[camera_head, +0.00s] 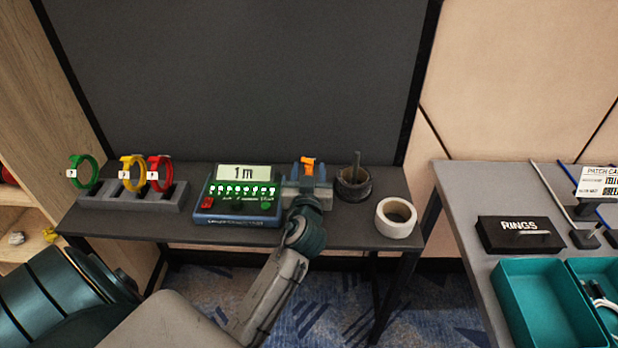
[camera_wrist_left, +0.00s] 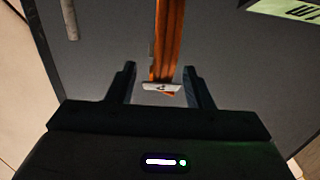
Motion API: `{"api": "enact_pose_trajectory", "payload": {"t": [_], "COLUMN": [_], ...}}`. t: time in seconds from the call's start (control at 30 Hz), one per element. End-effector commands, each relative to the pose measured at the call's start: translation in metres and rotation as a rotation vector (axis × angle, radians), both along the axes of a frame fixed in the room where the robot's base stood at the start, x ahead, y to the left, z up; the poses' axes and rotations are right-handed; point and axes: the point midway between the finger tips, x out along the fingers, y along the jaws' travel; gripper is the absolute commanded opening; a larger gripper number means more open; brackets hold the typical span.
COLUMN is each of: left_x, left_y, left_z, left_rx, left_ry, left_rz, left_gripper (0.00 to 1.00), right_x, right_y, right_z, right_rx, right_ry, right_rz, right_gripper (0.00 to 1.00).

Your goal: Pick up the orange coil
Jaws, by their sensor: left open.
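The orange coil (camera_head: 308,164) shows in the head view as a small orange piece just beyond my left gripper. Most of it is hidden behind the gripper there. In the left wrist view the orange coil (camera_wrist_left: 168,40) runs down from the top edge as an upright band, with a white label at its lower end. My left gripper (camera_head: 308,172) is open, and in the left wrist view its fingers (camera_wrist_left: 160,82) stand on either side of the label, with gaps on both sides. My right gripper is not in view.
A grey rack (camera_head: 140,195) with green, yellow and red coils stands left of a tester (camera_head: 240,196) reading "1 m". Right of my gripper are a dark round holder (camera_head: 353,186) and a white tape roll (camera_head: 396,218). A second table holds a RINGS box (camera_head: 520,235) and teal bins (camera_head: 540,300).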

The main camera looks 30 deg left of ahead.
Motion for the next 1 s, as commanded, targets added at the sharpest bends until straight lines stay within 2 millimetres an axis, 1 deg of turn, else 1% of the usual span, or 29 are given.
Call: {"api": "enact_pose_trajectory", "payload": {"t": [0.03, 0.17, 0.43, 0.5, 0.57, 0.6, 0.67, 0.7, 1.0], "left_x": [0.007, 0.017, 0.018, 0.018, 0.018, 0.018, 0.018, 0.018, 0.019], "left_y": [0.004, 0.010, 0.011, 0.011, 0.011, 0.011, 0.011, 0.011, 0.011], "left_z": [0.003, 0.001, 0.000, 0.000, 0.000, 0.000, 0.000, 0.000, 0.001], "left_rx": [0.004, 0.001, -0.001, -0.001, -0.001, 0.000, -0.001, -0.001, 0.000], "left_ry": [0.001, 0.000, 0.001, 0.001, 0.001, 0.000, 0.001, 0.001, 0.000], "left_rz": [0.000, 0.000, 0.000, 0.000, 0.000, 0.000, 0.000, 0.000, -0.001], "left_gripper": [0.46, 0.46, 0.46, 0.33, 0.21, 0.13, 0.01, 0.00, 0.00], "right_x": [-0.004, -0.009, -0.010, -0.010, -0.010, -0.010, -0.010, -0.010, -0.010], "right_y": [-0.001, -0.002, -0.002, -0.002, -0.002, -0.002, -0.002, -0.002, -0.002], "right_z": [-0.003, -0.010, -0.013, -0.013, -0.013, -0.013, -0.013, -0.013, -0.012], "right_rx": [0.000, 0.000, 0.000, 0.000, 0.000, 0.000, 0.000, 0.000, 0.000], "right_ry": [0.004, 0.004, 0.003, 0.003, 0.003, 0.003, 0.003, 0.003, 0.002], "right_rz": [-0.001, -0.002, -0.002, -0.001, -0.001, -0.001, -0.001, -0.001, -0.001], "right_gripper": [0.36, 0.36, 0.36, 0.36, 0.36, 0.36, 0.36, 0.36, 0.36]}}
